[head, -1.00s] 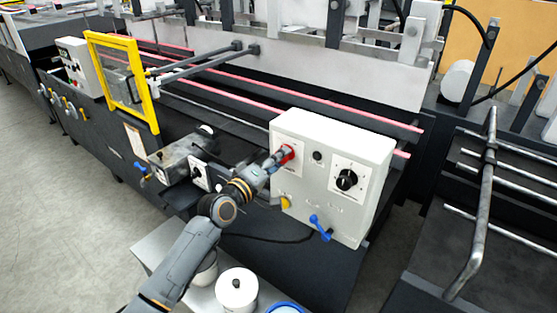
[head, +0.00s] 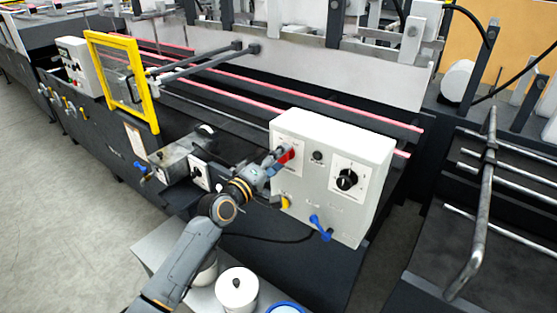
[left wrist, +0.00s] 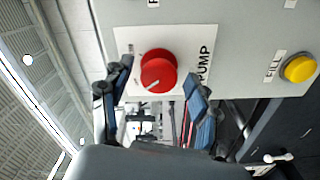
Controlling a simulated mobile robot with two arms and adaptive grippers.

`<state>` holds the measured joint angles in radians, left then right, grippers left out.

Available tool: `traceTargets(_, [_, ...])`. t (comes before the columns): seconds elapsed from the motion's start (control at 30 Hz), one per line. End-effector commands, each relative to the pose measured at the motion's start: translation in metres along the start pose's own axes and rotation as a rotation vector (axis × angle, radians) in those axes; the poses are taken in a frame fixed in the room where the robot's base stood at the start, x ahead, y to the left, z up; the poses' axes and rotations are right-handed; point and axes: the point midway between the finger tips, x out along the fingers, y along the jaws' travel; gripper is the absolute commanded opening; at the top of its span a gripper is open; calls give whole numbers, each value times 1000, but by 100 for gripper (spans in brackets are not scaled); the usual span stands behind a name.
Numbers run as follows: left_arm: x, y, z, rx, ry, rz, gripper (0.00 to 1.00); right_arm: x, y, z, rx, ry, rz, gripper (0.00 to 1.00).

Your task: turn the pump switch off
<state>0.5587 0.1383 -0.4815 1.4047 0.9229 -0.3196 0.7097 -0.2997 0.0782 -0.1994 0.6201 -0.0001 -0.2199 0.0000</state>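The pump switch (left wrist: 158,71) is a round red knob on a white plate labelled PUMP; its white pointer line points to the lower left in the left wrist view. In the head view the knob (head: 288,156) sits at the left of the white control box's face, partly covered by my gripper. My left gripper (left wrist: 159,72) is open, with one finger on each side of the knob. Gaps show between the knob and both fingers; I cannot tell how far the tips reach in depth. My right gripper is in neither view.
The control box (head: 334,135) also carries a black rotary knob (head: 347,180), a blue lever (head: 320,228) and a yellow FILL button (left wrist: 299,68). A white lidded pot (head: 237,291) stands on a grey surface below my arm. A yellow-framed guard (head: 122,80) is farther left.

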Motion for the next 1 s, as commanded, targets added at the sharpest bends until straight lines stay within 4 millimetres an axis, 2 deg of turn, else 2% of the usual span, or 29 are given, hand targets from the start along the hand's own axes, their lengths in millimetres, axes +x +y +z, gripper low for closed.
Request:
traceTargets(0.17, [-2,0,0,1,0,0,61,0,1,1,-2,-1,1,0])
traceTargets(0.27, [-10,0,0,1,1,1,61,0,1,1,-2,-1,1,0])
traceTargets(0.37, [-24,-2,0,0,0,-1,61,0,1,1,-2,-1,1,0])
traceTargets(0.7, [-93,-1,0,2,0,-2,61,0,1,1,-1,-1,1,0])
traceTargets(0.83, [-110,-2,0,0,1,-2,61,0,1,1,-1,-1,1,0])
traceTargets(1.0, [-120,0,0,0,1,-1,61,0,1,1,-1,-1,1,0])
